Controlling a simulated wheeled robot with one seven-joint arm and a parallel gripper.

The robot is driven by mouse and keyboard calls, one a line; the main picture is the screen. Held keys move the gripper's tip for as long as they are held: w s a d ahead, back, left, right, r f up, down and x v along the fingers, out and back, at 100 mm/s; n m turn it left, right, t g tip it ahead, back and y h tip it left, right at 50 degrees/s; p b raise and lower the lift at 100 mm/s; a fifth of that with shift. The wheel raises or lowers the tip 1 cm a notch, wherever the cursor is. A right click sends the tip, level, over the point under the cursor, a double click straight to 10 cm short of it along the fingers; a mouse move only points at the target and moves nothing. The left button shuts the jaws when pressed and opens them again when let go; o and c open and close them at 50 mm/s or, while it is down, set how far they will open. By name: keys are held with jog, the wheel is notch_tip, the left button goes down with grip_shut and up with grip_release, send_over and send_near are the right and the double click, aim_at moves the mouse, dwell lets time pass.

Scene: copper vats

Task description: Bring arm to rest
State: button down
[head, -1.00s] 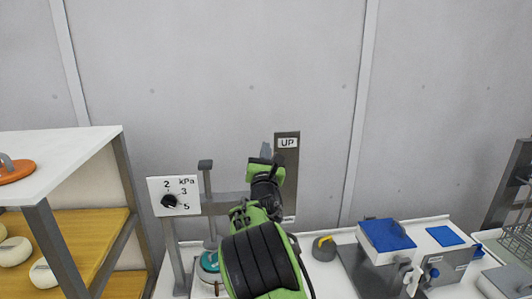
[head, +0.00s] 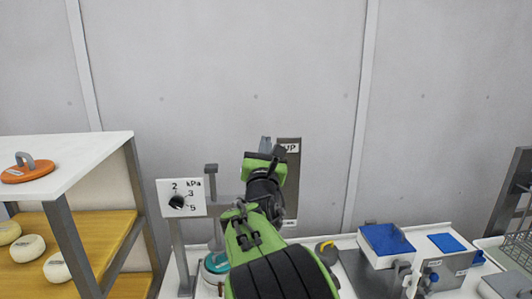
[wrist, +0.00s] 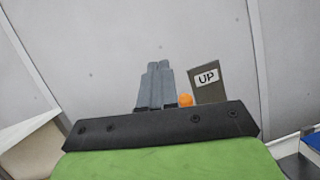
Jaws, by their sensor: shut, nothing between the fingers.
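My gripper (head: 266,145) is raised in front of the grey wall, beside the upright plate marked UP (head: 293,148). In the wrist view its two grey fingers (wrist: 154,84) lie together, shut and empty, pointing up at the wall. The UP plate also shows in the wrist view (wrist: 207,88), to the right of the fingers, with a small orange knob (wrist: 185,100) at its left edge. My green and black arm hides the lower part of the plate and some of the bench in the head view.
A kPa dial panel (head: 181,197) stands left of my arm. A shelf with a white top (head: 70,160) holds an orange lidded disc (head: 25,168) and several pale cheeses. Blue-topped boxes (head: 386,240) stand right on the bench. A wire basket (head: 515,248) is at the far right.

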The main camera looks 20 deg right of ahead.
jog(key=s+f+m+g+y+b, duration=0.45)
jog(key=s+f+m+g, duration=0.35)
jog(key=s+f+m, duration=0.8)
jog(key=s+a+f+m+g+y, duration=0.1)
jog(key=s+a+f+m+g, duration=0.1)
jog(key=s, duration=0.5)
jog(key=s+a+f+m+g+y+b, duration=0.1)
jog(key=s+a+f+m+g+y, duration=0.1)
jog(key=s+a+f+m, duration=0.3)
jog(key=s+a+f+m+g+y+b, duration=0.1)
jog(key=s+a+f+m+g, duration=0.1)
jog(key=s+f+m, duration=0.3)
jog(key=s+a, duration=0.1)
jog(key=s, duration=0.3)
jog(key=shift+s+a+m+y, duration=0.15)
jog(key=shift+a+m+y, duration=0.1)
jog(key=shift+m+y, duration=0.15)
jog(key=shift+f, duration=0.1)
jog(key=c, duration=1.8)
grip_release()
